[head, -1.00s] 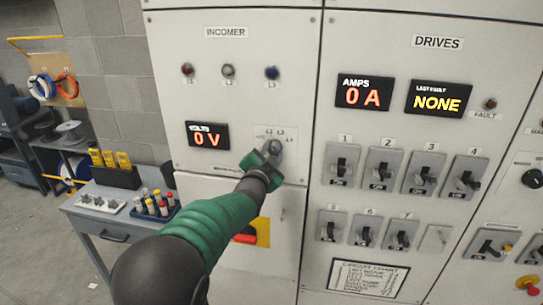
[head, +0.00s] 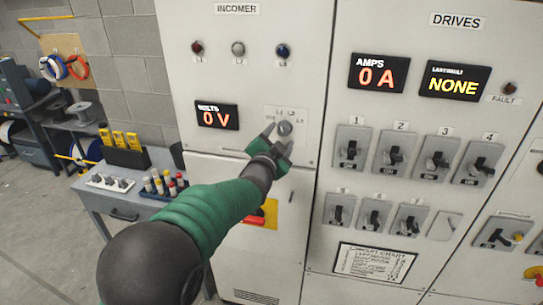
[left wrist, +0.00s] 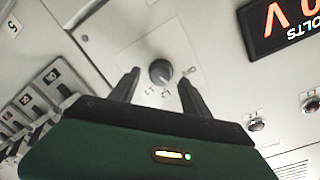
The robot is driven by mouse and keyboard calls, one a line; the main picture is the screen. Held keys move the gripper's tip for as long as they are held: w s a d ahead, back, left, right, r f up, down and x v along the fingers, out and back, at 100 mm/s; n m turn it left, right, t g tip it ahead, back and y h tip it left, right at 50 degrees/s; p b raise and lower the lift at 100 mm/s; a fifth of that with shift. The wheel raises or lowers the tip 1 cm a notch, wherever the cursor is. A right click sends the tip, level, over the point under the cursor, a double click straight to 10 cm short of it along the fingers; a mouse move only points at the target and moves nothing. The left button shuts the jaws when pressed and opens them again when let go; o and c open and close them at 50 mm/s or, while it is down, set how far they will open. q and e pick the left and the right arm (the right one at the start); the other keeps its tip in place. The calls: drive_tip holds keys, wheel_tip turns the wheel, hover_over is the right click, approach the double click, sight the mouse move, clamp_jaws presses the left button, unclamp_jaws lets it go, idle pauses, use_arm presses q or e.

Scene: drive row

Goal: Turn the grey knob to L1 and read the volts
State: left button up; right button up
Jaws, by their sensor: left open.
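The grey knob (head: 285,128) sits on a light label plate on the INCOMER panel, with L1, L2 and L3 marks around it. In the left wrist view the knob (left wrist: 160,72) lies between and beyond the two fingertips, clear of both. My left gripper (head: 277,138) is open just in front of and below the knob; it also shows in the left wrist view (left wrist: 157,82). The volts display (head: 217,116) reads 0 V, left of the knob. Which mark the knob points to is too small to tell. My right gripper is not in view.
Three indicator lamps (head: 238,48) sit above the knob. A bench (head: 130,205) with tools stands at the left.

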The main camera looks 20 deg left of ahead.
use_arm(q)
drive_tip(key=s+d+b, duration=0.1)
drive_tip(key=s+b, duration=0.2)
drive_tip(key=s, duration=1.1)
drive_tip(key=shift+d+r, duration=0.15)
drive_tip(key=shift+r, duration=0.1)
drive_tip(key=s+d+f+n+g+h, duration=0.15)
drive_tip(key=s+f+g, duration=0.25)
drive_tip(key=f, duration=0.6)
drive_tip(key=s+d+f+n+g, duration=0.1)
drive_tip(key=s+f+n+g, duration=0.15)
drive_tip(key=f, duration=0.75)
drive_tip(key=s+d+f+n+g, duration=0.1)
drive_tip(key=s+f+n+g, duration=0.2)
drive_tip(key=s+f+g, duration=0.5)
drive_tip(key=s+f, duration=0.5)
drive_tip(key=s, duration=0.3)
drive_tip(key=shift+n, duration=0.3)
